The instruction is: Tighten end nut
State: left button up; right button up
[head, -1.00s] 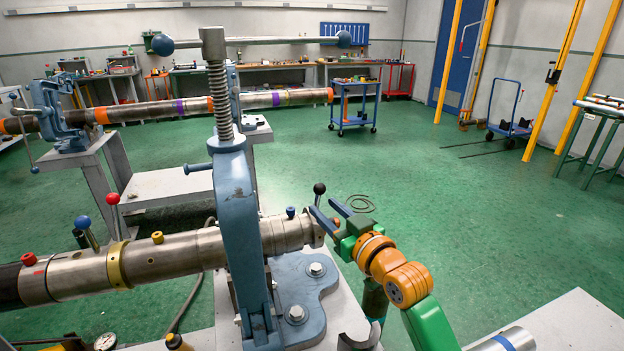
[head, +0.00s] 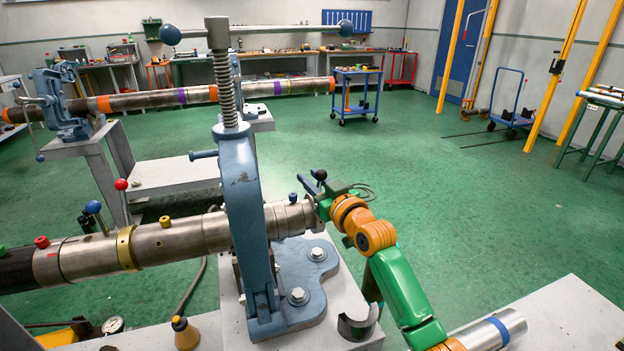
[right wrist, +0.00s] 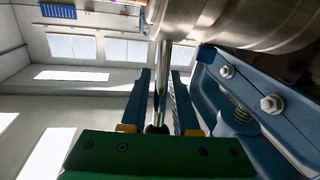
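A steel pipe assembly (head: 182,236) lies clamped in a blue pipe vise (head: 240,200). Its narrower right end, where the end nut seems to be, is partly hidden by my right gripper (head: 322,198). A handle with a black ball knob (head: 320,174) rises at that end. In the right wrist view, a bright steel rod (right wrist: 162,80) runs down from the metal cylinder (right wrist: 250,18) between my two blue fingers (right wrist: 160,100). Gaps show on both sides of the rod, so the fingers are open around it. My left gripper is not in view.
A second vise (head: 68,105) holds a long pipe at the back left. A short pipe piece (head: 500,330) lies on a grey table at the front right. A blue cart (head: 357,95) stands farther back. The green floor to the right is mostly free.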

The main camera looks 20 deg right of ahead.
grip_shut()
dwell(1.2)
